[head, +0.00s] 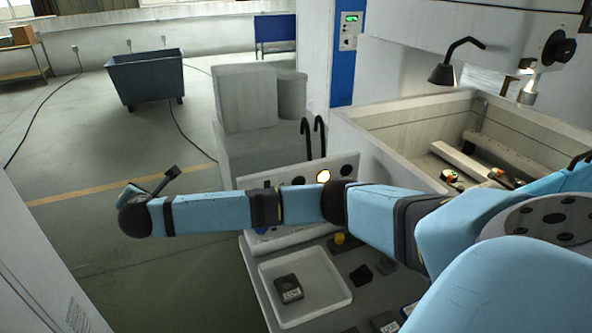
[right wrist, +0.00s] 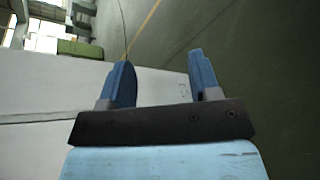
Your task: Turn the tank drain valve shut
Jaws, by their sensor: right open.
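I cannot pick out the tank drain valve in either view. The pale open-topped machine tank (head: 400,125) stands at the right in the head view. My right arm crosses the head view from the right edge towards the left, in front of the control panel. In the right wrist view my right gripper (right wrist: 160,60) is open, its two blue fingers wide apart with nothing between them. A white panel lies beyond the left finger and grey floor beyond the right. My left gripper is in neither view.
A white tray (head: 326,307) holding a small black block (head: 288,289) sits on a bench below my arm. A panel (head: 345,165) with a lit button is behind the arm. Pale boxes (head: 245,98) and a dark wheeled bin (head: 145,78) stand behind.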

